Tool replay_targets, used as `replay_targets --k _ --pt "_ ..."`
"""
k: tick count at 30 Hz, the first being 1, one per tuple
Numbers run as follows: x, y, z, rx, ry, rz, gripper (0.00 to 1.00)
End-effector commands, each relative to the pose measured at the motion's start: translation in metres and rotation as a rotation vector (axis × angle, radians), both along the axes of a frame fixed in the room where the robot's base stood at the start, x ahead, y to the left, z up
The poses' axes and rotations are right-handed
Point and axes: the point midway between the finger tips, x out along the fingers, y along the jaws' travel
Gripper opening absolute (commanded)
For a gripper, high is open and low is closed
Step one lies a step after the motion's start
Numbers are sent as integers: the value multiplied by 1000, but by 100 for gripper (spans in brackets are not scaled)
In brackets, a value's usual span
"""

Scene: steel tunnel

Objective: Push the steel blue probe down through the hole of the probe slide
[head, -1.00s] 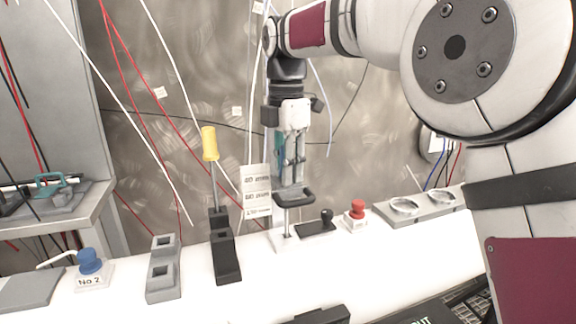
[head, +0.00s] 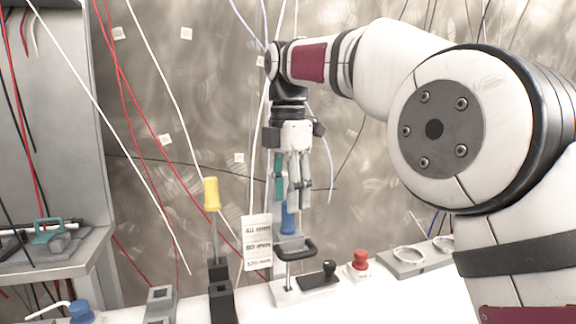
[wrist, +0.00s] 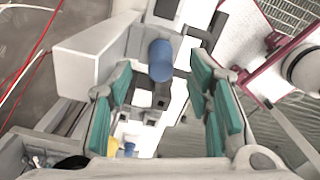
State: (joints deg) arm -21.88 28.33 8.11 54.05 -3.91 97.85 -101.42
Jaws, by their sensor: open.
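A blue cylinder (head: 289,218), which I take for the steel blue probe, stands upright below my gripper (head: 293,197) in the head view. A pale grey block (head: 290,242) shows at its foot, partly behind a black handle; I take it for the probe slide. The hole is not visible, and I cannot tell how deep the probe sits. In the wrist view the blue cylinder (wrist: 160,60) shows in the gap between the teal-padded fingers of my gripper (wrist: 166,95). The gripper is open, hanging above the probe and holding nothing.
A yellow-handled tool (head: 211,194) stands upright in a dark holder to the left. Wires hang behind.

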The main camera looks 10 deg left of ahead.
Motion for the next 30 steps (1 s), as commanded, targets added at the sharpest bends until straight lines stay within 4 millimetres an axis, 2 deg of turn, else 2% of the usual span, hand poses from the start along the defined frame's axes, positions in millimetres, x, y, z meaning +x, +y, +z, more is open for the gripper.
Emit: replay_targets --k 1,9,22,26,30 --pt "1 0 9 3 -4 0 48" --pt "1 1 43 1 -1 1 48" --pt "-1 -1 66 0 -1 -9 48" --pt "-7 -13 75 2 -23 -95 48" --pt "-22 -41 86 14 -71 -303 48"
